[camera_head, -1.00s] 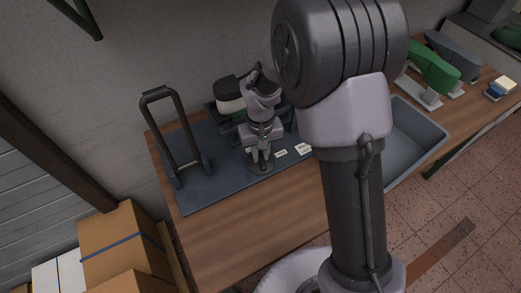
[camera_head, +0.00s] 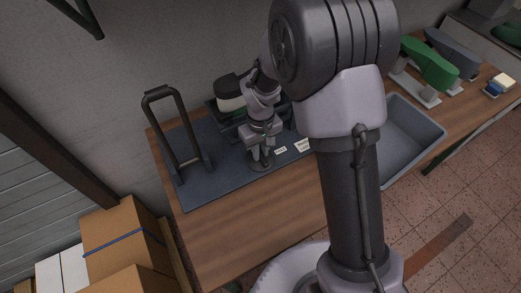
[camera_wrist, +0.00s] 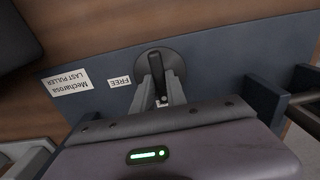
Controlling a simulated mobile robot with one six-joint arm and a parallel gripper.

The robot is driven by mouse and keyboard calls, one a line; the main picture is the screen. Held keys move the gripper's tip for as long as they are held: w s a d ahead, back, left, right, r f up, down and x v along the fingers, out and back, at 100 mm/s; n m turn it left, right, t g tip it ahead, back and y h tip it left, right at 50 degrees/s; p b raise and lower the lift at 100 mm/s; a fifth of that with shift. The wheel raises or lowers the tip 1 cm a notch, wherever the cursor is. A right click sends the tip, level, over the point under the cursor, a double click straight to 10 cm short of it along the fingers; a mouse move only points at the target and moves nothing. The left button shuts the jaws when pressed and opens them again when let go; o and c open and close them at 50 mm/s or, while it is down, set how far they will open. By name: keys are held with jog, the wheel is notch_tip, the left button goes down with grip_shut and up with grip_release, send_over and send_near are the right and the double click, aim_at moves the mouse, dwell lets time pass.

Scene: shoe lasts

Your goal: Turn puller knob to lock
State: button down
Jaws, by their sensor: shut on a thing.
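The puller knob (camera_wrist: 154,66) is a dark bar on a grey round disc (camera_wrist: 175,58), on the puller's blue-grey base plate (camera_head: 210,187). In the wrist view the bar points away from my gripper (camera_wrist: 158,88), whose fingers are shut on its near end. In the head view the fingers reach down to the disc (camera_head: 262,166), and the knob is mostly hidden by them. A white FREE label (camera_wrist: 119,83) lies beside the disc; it also shows in the head view (camera_head: 281,150). No lock label is readable.
A black U-shaped handle (camera_head: 166,92) stands at the plate's left. A shoe last (camera_head: 229,92) sits behind my gripper, partly hidden. A grey bin (camera_head: 433,139) and a green last (camera_head: 430,62) are to the right. The wooden bench front (camera_head: 240,225) is clear.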

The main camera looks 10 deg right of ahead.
jog(key=c, duration=1.3)
grip_release()
jog(key=shift+c, duration=0.2)
notch_tip(320, 180, up, 17)
jog(key=p, duration=0.6)
jog(key=shift+r, duration=0.2)
jog(key=s+d+r+m+t+b, duration=0.1)
jog(key=s+r+m+t+b, duration=0.1)
jog(key=s, duration=0.4)
jog(key=s+d+r+m+t+y+b, duration=0.1)
jog(key=s+d+r+m+t+b, duration=0.1)
jog(key=s, duration=0.5)
jog(key=s+d+r+m+t+y+b, duration=0.1)
jog(key=s+d+r+m+b, duration=0.1)
jog(key=s+m, duration=0.3)
jog(key=shift+s+d+r+t, duration=0.15)
jog(key=shift+s+r+t, duration=0.25)
jog(key=shift+s+r, duration=0.5)
